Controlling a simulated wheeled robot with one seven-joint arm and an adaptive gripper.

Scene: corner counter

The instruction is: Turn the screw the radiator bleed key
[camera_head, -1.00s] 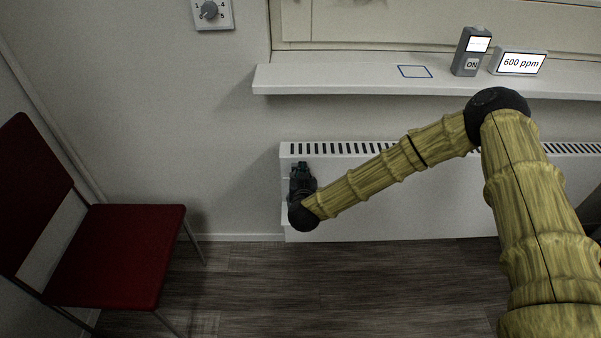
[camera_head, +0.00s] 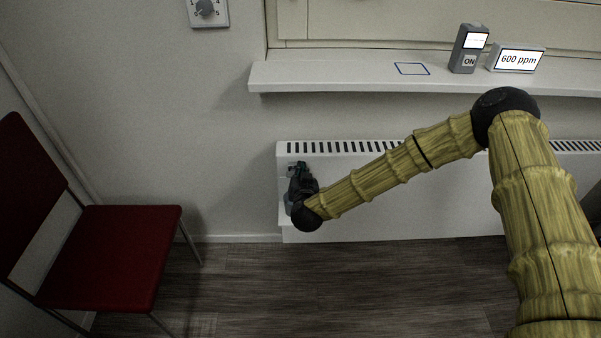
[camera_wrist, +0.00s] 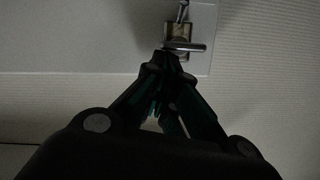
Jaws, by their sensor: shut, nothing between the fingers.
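The radiator bleed key (camera_wrist: 190,46) shows in the wrist view as a metal piece with a sideways bar, at the top right of centre. A squarish metal block and a small shiny stem sit just above the bar, against a pale panel. My gripper (camera_wrist: 166,59) is shut and empty, its dark fingertips just below the bar's left part. I cannot tell whether they touch it. In the head view my gripper (camera_head: 299,170) is at the left end of the white radiator (camera_head: 390,210). The key is too small to make out there.
A white sill (camera_head: 330,78) overhangs the radiator, carrying a grey device (camera_head: 469,48) and a "600 ppm" display (camera_head: 519,59). A red chair (camera_head: 115,255) stands left. A dial (camera_head: 206,9) is on the wall. Floor between chair and radiator is clear.

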